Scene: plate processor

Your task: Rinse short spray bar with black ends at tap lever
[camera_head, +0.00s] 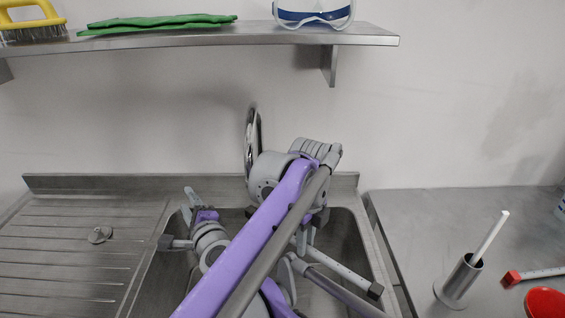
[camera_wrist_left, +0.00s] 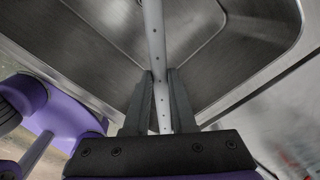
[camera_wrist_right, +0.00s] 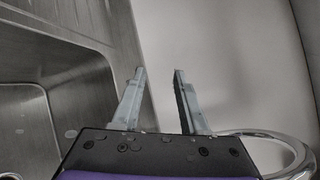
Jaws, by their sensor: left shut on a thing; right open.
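The light spray bar (camera_head: 345,276) slants over the sink, and one black end (camera_head: 375,291) shows at its lower right. My left gripper (camera_head: 306,238) is shut on it. In the left wrist view the perforated bar (camera_wrist_left: 155,35) passes between the finger pads of my left gripper (camera_wrist_left: 160,80). Its other end is hidden. My right gripper (camera_head: 190,203) is open at the sink's back left; its fingers are empty in the right wrist view (camera_wrist_right: 160,75). The chrome tap (camera_head: 252,135) rises behind my left arm and curves in the right wrist view (camera_wrist_right: 285,145). I cannot make out its lever.
The right counter holds a metal cup (camera_head: 458,280), a red-ended bar (camera_head: 530,275) and a red object (camera_head: 545,303). A shelf (camera_head: 200,38) hangs above.

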